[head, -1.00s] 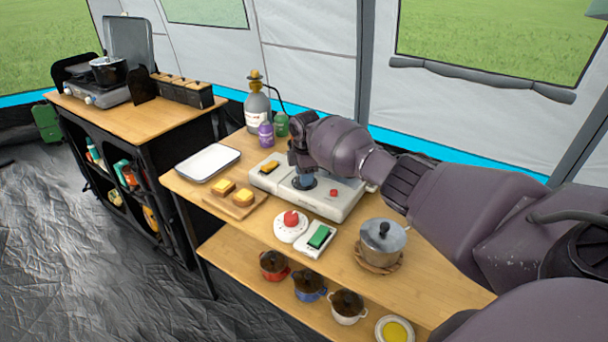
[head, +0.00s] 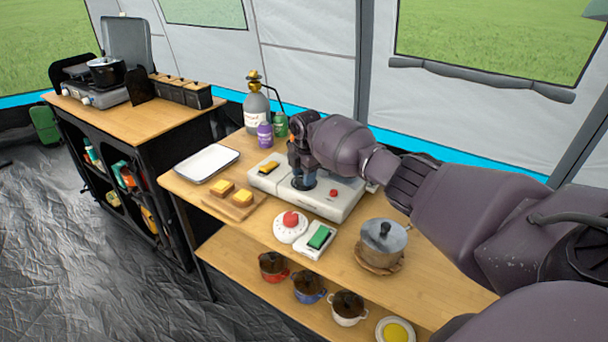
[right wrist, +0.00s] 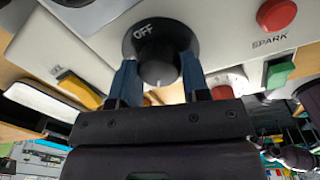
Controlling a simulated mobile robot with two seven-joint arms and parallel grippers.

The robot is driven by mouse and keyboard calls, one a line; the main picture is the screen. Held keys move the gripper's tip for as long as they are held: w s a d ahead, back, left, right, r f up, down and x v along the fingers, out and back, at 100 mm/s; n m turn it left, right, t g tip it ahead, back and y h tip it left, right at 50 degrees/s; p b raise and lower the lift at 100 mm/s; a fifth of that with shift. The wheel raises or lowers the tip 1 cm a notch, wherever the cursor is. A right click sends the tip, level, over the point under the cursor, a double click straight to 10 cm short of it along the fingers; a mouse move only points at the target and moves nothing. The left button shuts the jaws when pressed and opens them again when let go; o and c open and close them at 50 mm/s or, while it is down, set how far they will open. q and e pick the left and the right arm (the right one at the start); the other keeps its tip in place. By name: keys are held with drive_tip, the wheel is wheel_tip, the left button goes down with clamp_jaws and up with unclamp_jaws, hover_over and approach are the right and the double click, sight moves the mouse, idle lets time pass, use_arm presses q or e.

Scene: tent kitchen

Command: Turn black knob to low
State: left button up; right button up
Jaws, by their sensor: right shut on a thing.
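The black knob (right wrist: 155,40) sits on the front of a white control panel (right wrist: 215,20) in the right wrist view. The word OFF shows tilted near its upper edge; other marks lower down are too small or covered to read. My right gripper (right wrist: 160,76) is shut on the knob, with one blue finger on each side of it. In the head view my right gripper (head: 303,174) reaches down onto the middle of the white control panel (head: 345,198), and its fingers largely hide the knob. My left gripper is not in view.
A yellow switch (right wrist: 80,88) and a red SPARK button (right wrist: 276,14) flank the knob. A red-knobbed timer (head: 291,225), a green switch (head: 319,236) and a lidded pot (head: 382,240) stand in front. Bottles (head: 265,134) and a gas cylinder (head: 257,108) stand behind.

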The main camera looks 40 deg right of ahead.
drive_tip(key=o, duration=0.9)
drive_tip(key=shift+r, duration=0.1)
drive_tip(key=r, duration=0.3)
drive_tip(key=r+p, duration=0.1)
drive_tip(key=r, duration=0.6)
drive_tip(key=shift+s+r+p, duration=0.3)
drive_tip(key=shift+s+p, duration=0.05)
drive_tip(key=shift+p, duration=0.05)
